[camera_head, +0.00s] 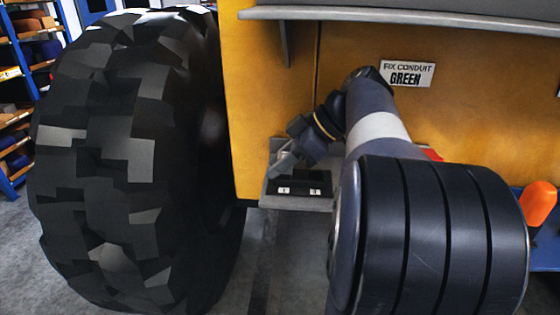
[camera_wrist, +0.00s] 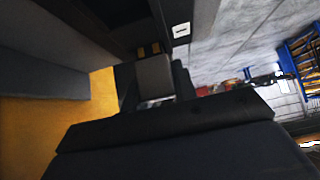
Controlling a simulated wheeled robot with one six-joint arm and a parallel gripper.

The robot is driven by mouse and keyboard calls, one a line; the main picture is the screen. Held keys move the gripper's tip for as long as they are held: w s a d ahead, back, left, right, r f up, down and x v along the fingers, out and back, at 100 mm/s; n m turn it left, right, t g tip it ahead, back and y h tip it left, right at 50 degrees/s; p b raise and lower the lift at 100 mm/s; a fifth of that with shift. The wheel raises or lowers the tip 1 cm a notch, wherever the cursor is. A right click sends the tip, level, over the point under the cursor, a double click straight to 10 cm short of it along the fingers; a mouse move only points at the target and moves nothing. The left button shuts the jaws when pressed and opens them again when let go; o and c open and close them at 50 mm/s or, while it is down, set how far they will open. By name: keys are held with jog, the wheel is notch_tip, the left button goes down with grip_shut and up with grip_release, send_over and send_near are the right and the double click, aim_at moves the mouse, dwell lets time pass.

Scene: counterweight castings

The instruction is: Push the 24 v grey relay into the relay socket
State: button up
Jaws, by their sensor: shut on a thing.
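My gripper (camera_wrist: 154,88) is shut on the grey relay (camera_wrist: 153,72), a small grey block between its fingers in the wrist view. The black relay socket block (camera_head: 299,186) sits on a small grey ledge in the head view and bears two white labels. In the wrist view, one white label (camera_wrist: 181,30) and two brownish contacts show just past the relay's far end. My gripper (camera_head: 286,158) is at the block's back left in the head view. The relay is hard to make out there. Whether it touches the socket I cannot tell.
The grey ledge (camera_head: 287,202) juts from a yellow panel (camera_head: 270,90) with a sign "FIX CONDUIT GREEN" (camera_head: 407,73). A large black tyre (camera_head: 120,160) stands left. A grey shelf edge (camera_head: 400,14) runs above. An orange object (camera_head: 538,203) is at the far right.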

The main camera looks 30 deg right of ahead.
jog(key=shift+f+b, duration=0.35)
jog(key=shift+f, duration=0.15)
jog(key=o, duration=1)
jog(key=shift+r, duration=0.1)
jog(key=v, duration=1)
jog(key=shift+s+d+r, duration=0.2)
jog(key=shift+d+r, duration=0.05)
jog(key=shift+f, duration=0.1)
jog(key=x, duration=1)
jog(key=shift+w+a+f, duration=0.1)
jog(key=shift+w+a, duration=0.05)
jog(key=shift+a, duration=0.15)
jog(key=shift+r+p, duration=0.5)
jog(key=shift+p, duration=0.1)
